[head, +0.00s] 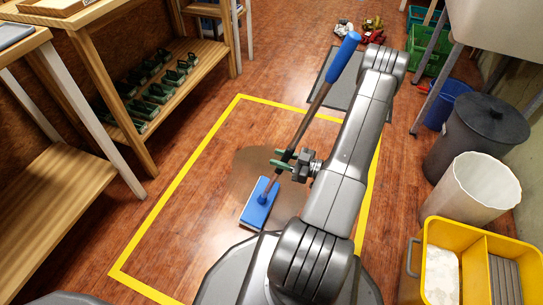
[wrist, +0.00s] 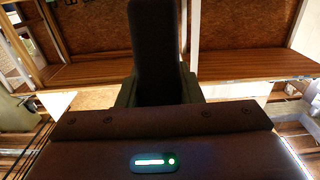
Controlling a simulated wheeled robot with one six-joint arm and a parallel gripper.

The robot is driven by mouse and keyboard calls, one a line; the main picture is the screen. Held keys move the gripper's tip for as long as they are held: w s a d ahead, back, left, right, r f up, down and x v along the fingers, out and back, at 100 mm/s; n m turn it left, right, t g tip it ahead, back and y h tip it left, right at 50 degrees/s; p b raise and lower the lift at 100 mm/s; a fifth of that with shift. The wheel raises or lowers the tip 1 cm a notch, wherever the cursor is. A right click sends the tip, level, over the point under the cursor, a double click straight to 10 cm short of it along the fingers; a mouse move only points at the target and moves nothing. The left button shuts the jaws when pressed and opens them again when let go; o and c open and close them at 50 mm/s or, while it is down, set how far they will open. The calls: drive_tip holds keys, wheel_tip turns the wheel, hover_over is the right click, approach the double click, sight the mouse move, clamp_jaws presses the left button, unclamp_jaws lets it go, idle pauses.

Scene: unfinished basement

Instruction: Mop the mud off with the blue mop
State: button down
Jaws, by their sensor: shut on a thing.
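The blue mop has a blue grip at the top of its dark handle and a flat blue head (head: 259,204) on the floor. The handle leans up and to the right. My gripper (head: 283,160) is shut on the lower part of the handle, a little above the head. A brownish mud patch (head: 250,163) lies on the wood floor around and behind the mop head, inside a yellow taped outline (head: 190,172). My arm hides part of the patch's right side. In the wrist view, a dark upright shape fills the middle, probably the handle close up.
Wooden shelves (head: 166,84) with several green items stand at the left. A grey mat (head: 345,88) lies behind the outline. At the right are a yellow divided bucket (head: 428,235), a white bin (head: 480,190), a dark lidded bin (head: 480,125) and a blue bucket (head: 447,103).

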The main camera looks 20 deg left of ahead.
drive_tip(key=s+d, duration=0.1)
drive_tip(key=d, duration=1.3)
wheel_tip(320, 180, up, 6)
drive_tip(key=p, duration=0.4)
drive_tip(key=shift+r+p, duration=0.25)
drive_tip(key=shift+p, duration=0.1)
drive_tip(key=shift+a, duration=0.15)
idle(0.7)
